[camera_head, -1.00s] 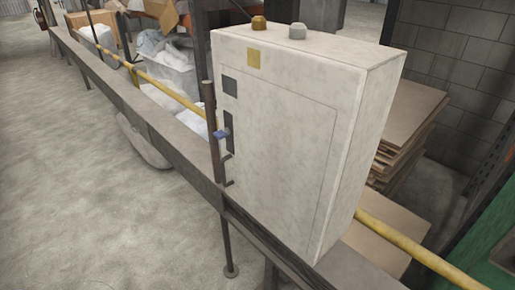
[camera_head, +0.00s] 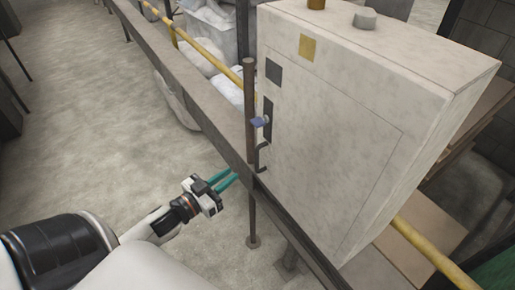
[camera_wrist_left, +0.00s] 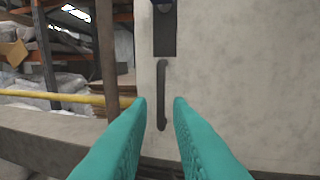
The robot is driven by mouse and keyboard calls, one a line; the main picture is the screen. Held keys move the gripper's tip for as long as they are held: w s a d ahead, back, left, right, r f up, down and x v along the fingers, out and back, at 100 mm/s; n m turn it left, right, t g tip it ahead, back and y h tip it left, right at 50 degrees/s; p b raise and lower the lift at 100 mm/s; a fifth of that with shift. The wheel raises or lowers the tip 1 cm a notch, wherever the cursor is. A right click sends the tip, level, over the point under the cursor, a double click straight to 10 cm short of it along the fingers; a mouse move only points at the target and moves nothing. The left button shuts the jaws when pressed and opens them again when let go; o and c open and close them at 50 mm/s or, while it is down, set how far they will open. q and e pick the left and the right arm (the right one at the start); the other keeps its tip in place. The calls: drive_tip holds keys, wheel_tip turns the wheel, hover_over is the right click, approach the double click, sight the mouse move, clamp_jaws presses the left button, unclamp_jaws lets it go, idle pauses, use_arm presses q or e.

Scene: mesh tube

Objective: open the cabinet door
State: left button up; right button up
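The cabinet (camera_head: 345,120) is a pale grey box, and its door (camera_head: 325,165) is shut. A dark bar handle (camera_head: 262,157) sits low on the door's left edge, below a dark lock plate with a blue key (camera_head: 261,122). My left gripper (camera_head: 230,181), with teal fingers, is left of the handle in the head view and apart from it. In the left wrist view the fingers (camera_wrist_left: 160,110) are open and empty, and the handle (camera_wrist_left: 162,95) stands ahead between the fingertips. My right gripper is not in view.
A brown metal rail (camera_head: 200,118) runs past the cabinet's front, with a vertical post (camera_head: 249,100) beside the handle. A yellow pipe (camera_head: 425,265) passes behind. White sacks (camera_head: 205,55) lie beyond the rail.

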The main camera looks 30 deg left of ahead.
sight(256, 157)
use_arm(q)
drive_tip(key=w, duration=0.3)
drive_tip(key=w+d, duration=0.1)
drive_tip(key=w, duration=0.3)
drive_tip(key=w+d+p, duration=0.1)
drive_tip(key=w, duration=0.3)
drive_tip(key=shift+w+d, duration=0.2)
drive_tip(key=shift+w, duration=0.05)
clamp_jaws()
